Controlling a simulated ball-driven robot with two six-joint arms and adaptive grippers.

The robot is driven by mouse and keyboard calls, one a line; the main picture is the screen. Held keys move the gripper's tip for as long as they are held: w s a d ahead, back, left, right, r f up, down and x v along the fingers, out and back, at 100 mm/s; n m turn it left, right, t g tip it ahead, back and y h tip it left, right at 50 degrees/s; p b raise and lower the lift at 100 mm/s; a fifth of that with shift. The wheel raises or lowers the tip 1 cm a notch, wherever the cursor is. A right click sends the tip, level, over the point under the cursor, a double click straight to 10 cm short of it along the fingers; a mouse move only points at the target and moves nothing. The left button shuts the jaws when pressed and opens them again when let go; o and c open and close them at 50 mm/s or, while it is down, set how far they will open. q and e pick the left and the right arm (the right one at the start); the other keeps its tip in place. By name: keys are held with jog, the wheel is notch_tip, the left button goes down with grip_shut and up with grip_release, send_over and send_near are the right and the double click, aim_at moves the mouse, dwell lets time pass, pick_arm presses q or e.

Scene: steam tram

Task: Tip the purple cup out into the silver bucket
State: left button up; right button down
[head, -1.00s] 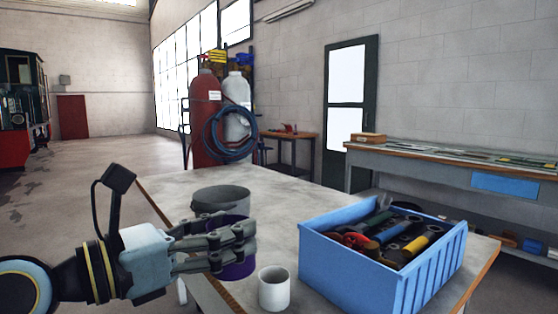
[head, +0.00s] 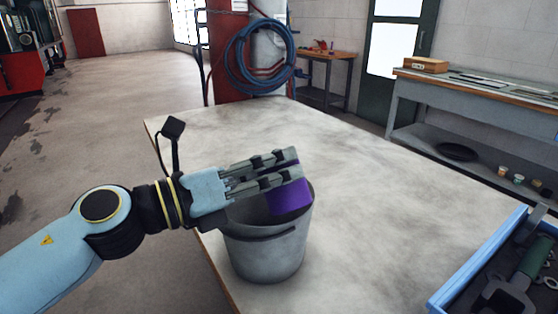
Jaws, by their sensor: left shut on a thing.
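The purple cup (head: 289,197) is held in my left gripper (head: 270,172), over the mouth of the silver bucket (head: 268,252). The gripper's fingers are shut around the cup and hide much of it. The cup looks tilted, but its opening and anything inside it are hidden. The grey bucket stands upright on the near left part of the table, and the arm and cup cover part of its rim. I cannot see into the bucket's bottom. My right gripper is not in view.
A blue crate (head: 478,262) with tools sits at the table's lower right. The table top (head: 375,205) between bucket and crate is clear. A workbench (head: 480,92) stands behind on the right. A blue hose (head: 258,57) hangs beyond the table's far edge.

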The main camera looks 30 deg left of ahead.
pick_arm(q)
jog(key=n, duration=0.1)
jog(key=a+n, duration=0.1)
jog(key=n, duration=0.2)
jog(key=shift+w+a+n+p, duration=0.25)
jog(key=shift+w+n+p, duration=0.05)
jog(key=shift+w, duration=0.1)
jog(key=shift+w+a+n+t+p, duration=0.1)
jog(key=shift+w+a+n+p, duration=0.2)
jog(key=shift+n+p, duration=0.9)
jog(key=shift+w+a+n+t+p, duration=0.1)
jog(key=shift+a+n+p, duration=0.5)
jog(key=shift+n, duration=1)
jog(key=shift+w+a+n+t+p, duration=0.1)
jog(key=shift+w+a+n+p, duration=0.1)
jog(key=shift+n+p, duration=1.1)
